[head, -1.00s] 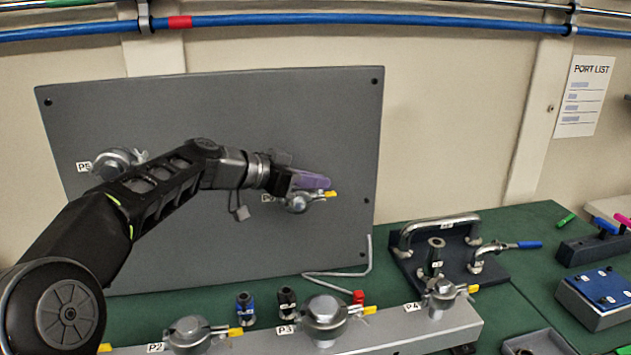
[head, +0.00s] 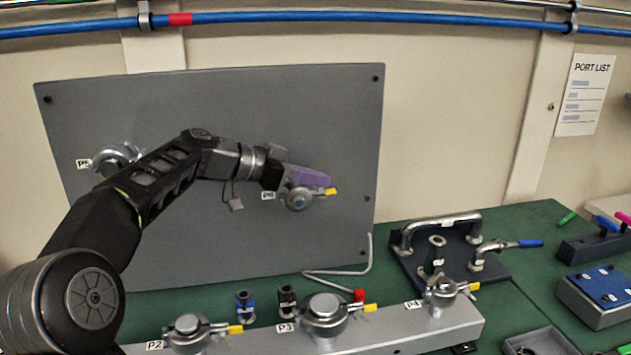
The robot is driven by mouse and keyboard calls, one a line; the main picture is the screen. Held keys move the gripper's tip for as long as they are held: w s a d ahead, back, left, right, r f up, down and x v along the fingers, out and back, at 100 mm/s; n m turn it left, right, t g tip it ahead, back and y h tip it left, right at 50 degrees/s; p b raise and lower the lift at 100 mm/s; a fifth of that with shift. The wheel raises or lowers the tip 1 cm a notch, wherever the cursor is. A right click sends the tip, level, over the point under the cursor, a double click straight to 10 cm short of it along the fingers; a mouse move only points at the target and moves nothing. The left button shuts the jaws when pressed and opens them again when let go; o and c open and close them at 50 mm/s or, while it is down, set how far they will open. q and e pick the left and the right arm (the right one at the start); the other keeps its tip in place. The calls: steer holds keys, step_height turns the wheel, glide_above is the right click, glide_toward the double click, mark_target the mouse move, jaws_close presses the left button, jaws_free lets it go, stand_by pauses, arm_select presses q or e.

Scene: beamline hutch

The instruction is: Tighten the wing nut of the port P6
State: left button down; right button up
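The port P6 (head: 297,200) is a round metal clamp on the upright grey panel (head: 240,110), with a yellow-tipped wing nut (head: 330,191) at its right. Its label (head: 268,195) shows at its left. My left gripper (head: 308,179), with purple fingers, is right at the top of the P6 clamp and partly covers it. From this angle I cannot tell whether its fingers are closed on anything or touching the wing nut. My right gripper is not in view.
Port P5 (head: 112,158) is on the panel's left, partly behind my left arm. Ports P2 (head: 187,335), P3 (head: 324,315) and P4 (head: 441,293) stand on a metal rail below. A bent grey rod with a red end (head: 359,295) lies before the panel.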

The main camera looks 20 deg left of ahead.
arm_select(q)
steer(key=shift+w+a+r+m+g+h, duration=0.1)
steer(key=shift+m+g+h, duration=0.2)
steer(key=shift+m+h, duration=0.4)
steer(key=c, duration=2.1)
jaws_free()
steer(key=o, duration=0.5)
steer(key=shift+g, duration=0.3)
steer(key=shift+c, duration=0.2)
step_height(320, 180, up, 10)
steer(key=shift+f+p, duration=0.1)
steer(key=shift+p, duration=0.85)
steer(key=shift+c, duration=0.2)
